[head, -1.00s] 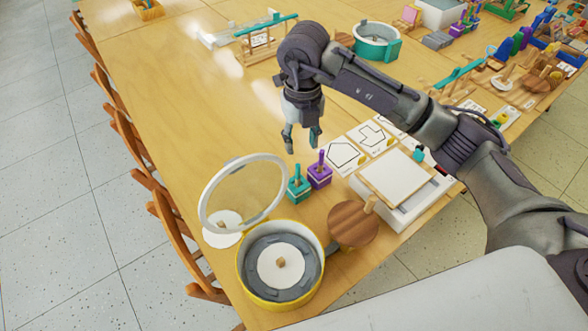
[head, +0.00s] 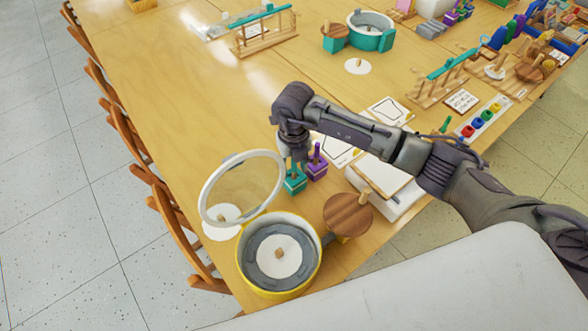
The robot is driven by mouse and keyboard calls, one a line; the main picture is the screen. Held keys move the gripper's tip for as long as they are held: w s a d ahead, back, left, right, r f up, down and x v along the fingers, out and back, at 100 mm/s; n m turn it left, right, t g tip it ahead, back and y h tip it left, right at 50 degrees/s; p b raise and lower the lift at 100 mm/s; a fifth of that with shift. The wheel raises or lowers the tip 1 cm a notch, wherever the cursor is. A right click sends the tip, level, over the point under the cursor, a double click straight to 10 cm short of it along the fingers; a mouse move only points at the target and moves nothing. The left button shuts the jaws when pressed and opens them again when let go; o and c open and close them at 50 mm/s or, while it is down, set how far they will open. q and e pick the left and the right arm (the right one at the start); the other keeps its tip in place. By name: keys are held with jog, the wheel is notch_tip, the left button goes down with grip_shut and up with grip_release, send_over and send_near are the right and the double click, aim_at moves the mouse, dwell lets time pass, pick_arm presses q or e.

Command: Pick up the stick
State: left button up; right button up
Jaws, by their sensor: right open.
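Two small square blocks stand side by side on the table: a teal one (head: 295,184) and a purple one (head: 317,172), each with a short upright stick. The purple block's stick (head: 316,151) shows clearly. The teal block's stick is largely hidden by my right gripper. My right gripper (head: 290,163) points down just above the teal block, beside the purple stick. Its jaws are open, and the fingertips are small and partly merged with the teal stick, so I cannot tell whether they touch it. My left gripper is out of view.
A yellow round pot (head: 278,291) with its raised ring lid (head: 203,200) stands in front. A brown wooden disc (head: 348,216) and a white tray (head: 399,204) are to the right. Cards lie behind. The table's left-middle (head: 180,100) is clear.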

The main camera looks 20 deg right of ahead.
jog(key=shift+f, duration=0.5)
jog(key=shift+c, duration=0.2)
grip_shut()
jog(key=shift+r, duration=0.1)
